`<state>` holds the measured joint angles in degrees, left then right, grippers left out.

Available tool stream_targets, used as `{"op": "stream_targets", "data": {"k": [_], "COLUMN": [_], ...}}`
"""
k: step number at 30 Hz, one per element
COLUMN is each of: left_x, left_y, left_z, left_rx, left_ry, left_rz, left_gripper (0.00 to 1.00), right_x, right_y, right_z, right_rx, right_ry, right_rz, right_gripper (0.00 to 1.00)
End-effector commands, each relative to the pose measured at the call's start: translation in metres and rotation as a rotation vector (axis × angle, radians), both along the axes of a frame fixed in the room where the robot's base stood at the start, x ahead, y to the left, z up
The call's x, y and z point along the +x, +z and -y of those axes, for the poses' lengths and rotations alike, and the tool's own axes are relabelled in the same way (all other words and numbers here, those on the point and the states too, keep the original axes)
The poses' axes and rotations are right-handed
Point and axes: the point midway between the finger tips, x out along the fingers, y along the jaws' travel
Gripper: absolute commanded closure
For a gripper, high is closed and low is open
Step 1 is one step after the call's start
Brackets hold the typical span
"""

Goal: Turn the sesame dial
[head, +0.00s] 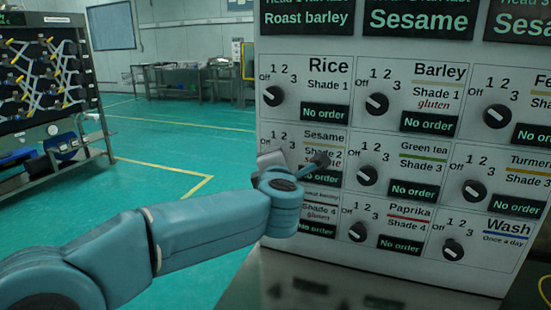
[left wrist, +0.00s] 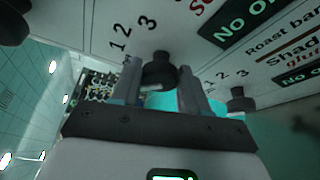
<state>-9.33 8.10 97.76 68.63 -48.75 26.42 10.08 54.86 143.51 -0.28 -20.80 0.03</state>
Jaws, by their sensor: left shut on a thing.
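The sesame dial (left wrist: 159,70) is a dark round knob on the white panel (head: 405,75), in the left wrist view just below the printed 1, 2, 3. In the head view its cell carries the Sesame label (head: 322,135), and my left arm hides the knob there. My left gripper (left wrist: 160,85) has its two grey fingers on either side of the knob, shut on it. In the head view this gripper (head: 272,158) is at the panel's left side. I cannot tell where the dial points. My right gripper is not in view.
The rice dial (head: 273,96) is above, the green tea dial (head: 367,176) to the right. The roast barley dial (left wrist: 237,98) is close by in the left wrist view. A rack (head: 50,90) stands at far left. The green floor (head: 165,155) between is clear.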

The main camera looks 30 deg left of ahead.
Motion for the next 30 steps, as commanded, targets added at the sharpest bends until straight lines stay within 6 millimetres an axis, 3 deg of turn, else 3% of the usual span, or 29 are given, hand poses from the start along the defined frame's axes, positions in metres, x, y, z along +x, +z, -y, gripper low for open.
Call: {"op": "stream_targets", "data": {"k": [12,29,30], "left_x": [0.000,0.000,0.000], "left_y": [0.003,0.002,0.002], "left_z": [-0.001,-0.001,-0.001], "left_rx": [-0.187,-0.218,-0.218], "left_ry": [0.001,0.001,0.001], "left_rz": [0.047,0.055,0.055], "left_gripper": [0.86,0.86,0.53], "right_x": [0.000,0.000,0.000], "right_y": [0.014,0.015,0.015], "right_z": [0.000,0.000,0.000], "right_rx": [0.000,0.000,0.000], "right_ry": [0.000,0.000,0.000], "right_rz": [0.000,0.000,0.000], "right_gripper": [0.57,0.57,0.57]}}
